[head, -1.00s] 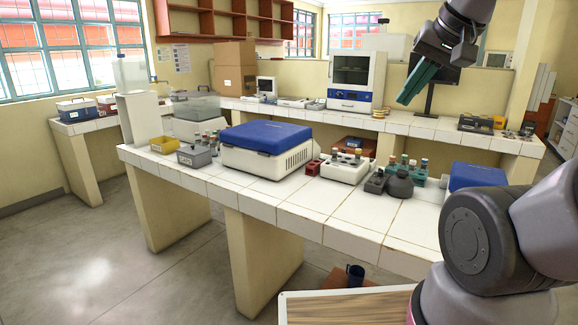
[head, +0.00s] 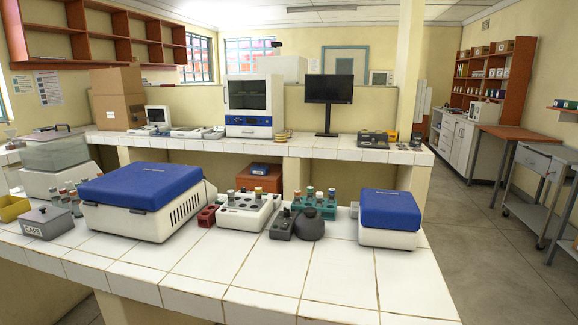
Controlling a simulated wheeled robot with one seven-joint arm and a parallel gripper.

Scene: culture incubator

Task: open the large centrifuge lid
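The large centrifuge (head: 135,222) stands on the white tiled bench at the left, a white box-shaped body with vents on its right side. Its blue lid (head: 142,184) lies flat on top and looks closed. A smaller centrifuge (head: 388,238) with a similar blue lid (head: 389,209) stands at the right end of the bench, also closed. My gripper is not in view, and no part of my arm shows.
A grey box (head: 47,221) and tubes stand left of the large centrifuge. The bench front (head: 260,270) is clear.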

